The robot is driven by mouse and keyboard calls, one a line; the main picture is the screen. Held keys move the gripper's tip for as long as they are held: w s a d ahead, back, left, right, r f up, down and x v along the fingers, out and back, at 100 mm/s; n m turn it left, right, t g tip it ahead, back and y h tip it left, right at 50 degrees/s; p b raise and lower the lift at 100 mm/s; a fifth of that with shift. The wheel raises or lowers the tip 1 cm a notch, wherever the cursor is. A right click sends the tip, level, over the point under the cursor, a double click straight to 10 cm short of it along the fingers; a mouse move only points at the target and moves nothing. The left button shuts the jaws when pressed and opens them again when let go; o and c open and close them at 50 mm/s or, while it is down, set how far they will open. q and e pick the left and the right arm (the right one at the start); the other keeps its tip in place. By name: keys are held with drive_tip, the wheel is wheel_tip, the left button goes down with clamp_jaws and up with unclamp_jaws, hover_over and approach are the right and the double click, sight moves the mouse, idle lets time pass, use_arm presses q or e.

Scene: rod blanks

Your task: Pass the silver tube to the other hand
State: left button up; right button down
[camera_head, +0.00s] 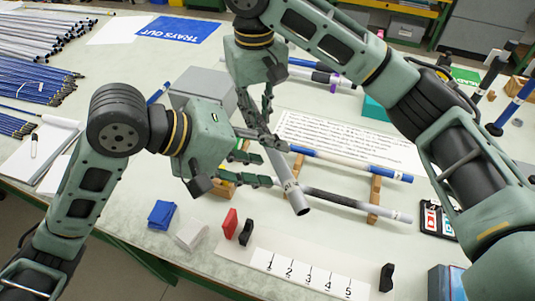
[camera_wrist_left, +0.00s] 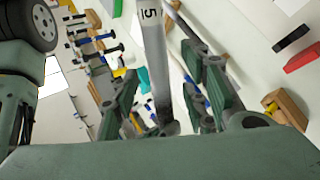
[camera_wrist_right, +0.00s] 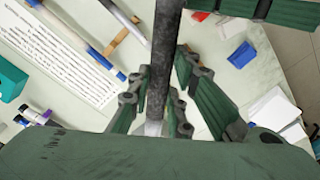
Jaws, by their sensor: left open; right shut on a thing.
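The silver tube (camera_head: 290,185) is held tilted above the table, its open lower end toward the front. My right gripper (camera_head: 266,137) is shut on its upper part. In the right wrist view a dark stretch of the tube (camera_wrist_right: 164,50) runs down between the right fingers. My left gripper (camera_head: 262,170) is open, its fingers pointing at the tube from the left. In the left wrist view the tube (camera_wrist_left: 153,50), with a printed number, lies between the spread left fingers (camera_wrist_left: 162,90); I cannot tell whether they touch it.
Wooden rests (camera_head: 375,195) hold a blue-and-white rod (camera_head: 350,163) and a dark grey rod (camera_head: 350,200) close behind the tube. A numbered white strip (camera_head: 310,275), a red block (camera_head: 230,222) and black blocks (camera_head: 387,277) are in front. A grey box (camera_head: 200,88) stands behind my left gripper.

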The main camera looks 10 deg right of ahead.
use_arm(q)
drive_tip(key=shift+d+f, duration=0.3)
drive_tip(key=shift+d, duration=0.05)
clamp_jaws()
use_arm(e)
drive_tip(key=c, duration=1.5)
unclamp_jaws()
drive_tip(key=shift+c, duration=0.2)
